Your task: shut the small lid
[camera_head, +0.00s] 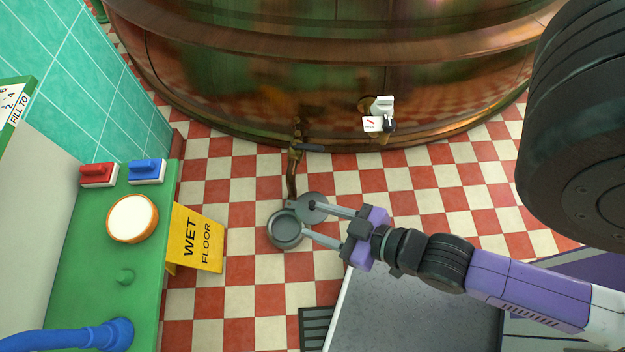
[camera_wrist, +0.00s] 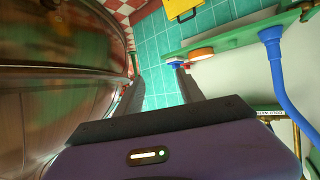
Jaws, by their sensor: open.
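The small lid (camera_head: 312,205) is a round grey disc in the head view. It stands open at the upper right of a small round grey cup (camera_head: 285,229), whose inside shows. The cup is at the lower end of a brass pipe (camera_head: 292,178) from the big copper kettle (camera_head: 240,80). My gripper (camera_head: 316,220) is open and empty. Its upper finger overlaps the lid in the head view and its lower finger reaches the cup's right edge; I cannot tell whether either touches. In the wrist view my gripper (camera_wrist: 157,72) shows open, and I cannot make out the lid there.
A green counter (camera_head: 85,250) at left holds a red switch (camera_head: 99,175), a blue switch (camera_head: 146,171) and a round pale-topped item (camera_head: 132,218). A yellow wet floor sign (camera_head: 197,239) stands beside it. A valve handle (camera_head: 308,148) sits on the pipe. Checkered floor lies around the cup.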

